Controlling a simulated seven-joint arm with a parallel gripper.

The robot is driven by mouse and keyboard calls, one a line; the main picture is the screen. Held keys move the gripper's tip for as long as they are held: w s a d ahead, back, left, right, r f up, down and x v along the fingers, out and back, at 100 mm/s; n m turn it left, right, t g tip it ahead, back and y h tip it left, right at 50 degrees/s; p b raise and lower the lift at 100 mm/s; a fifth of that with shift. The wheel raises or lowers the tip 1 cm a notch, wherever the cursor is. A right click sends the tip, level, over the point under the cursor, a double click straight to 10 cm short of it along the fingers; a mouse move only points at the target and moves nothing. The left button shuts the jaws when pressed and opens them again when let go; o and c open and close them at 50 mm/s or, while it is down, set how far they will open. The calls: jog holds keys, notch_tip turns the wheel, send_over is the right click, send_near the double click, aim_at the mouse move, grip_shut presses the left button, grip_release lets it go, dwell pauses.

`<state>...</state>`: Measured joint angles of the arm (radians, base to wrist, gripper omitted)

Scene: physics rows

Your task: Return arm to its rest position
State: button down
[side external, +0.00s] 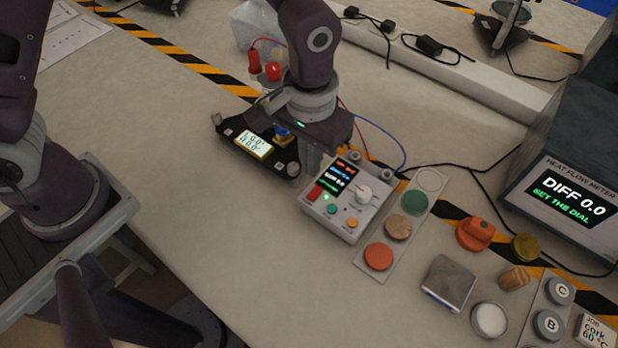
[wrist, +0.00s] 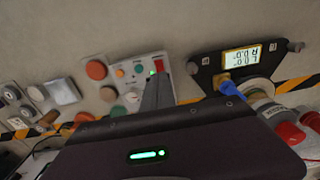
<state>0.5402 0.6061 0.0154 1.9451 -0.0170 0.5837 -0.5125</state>
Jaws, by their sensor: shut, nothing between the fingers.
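My gripper (side external: 311,172) hangs fingers down beside the grey control box (side external: 347,205), between it and a black plate with a small lit display (side external: 254,143). Its fingers are together and hold nothing. In the wrist view the shut gripper (wrist: 159,78) overlaps the edge of the control box (wrist: 129,70). I cannot tell whether the fingertips touch the box. The box has a screen, a white dial and coloured buttons. My gripper's body hides part of the black plate in the side view.
A strip with coloured discs (side external: 364,262) lies right of the box. An orange knobbed piece (side external: 475,234), a grey block (side external: 449,283) and a white-filled cup (side external: 490,319) stand further right. The heat flow meter (side external: 566,194) reads DIFF 0.0. Red and blue cables run behind my gripper.

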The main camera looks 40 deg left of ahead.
jog(key=s+a+r+t, duration=0.25)
jog(key=a+r, duration=0.75)
jog(key=r, duration=0.5)
jog(key=s+a+r+t, duration=0.1)
jog(key=s+a+r, duration=0.1)
jog(key=s+a, duration=0.2)
jog(key=s+a+r+t, duration=0.2)
jog(key=s+a+r, duration=0.1)
jog(key=s, duration=0.6)
jog(key=shift+a, duration=0.65)
jog(key=shift+w+r, duration=0.1)
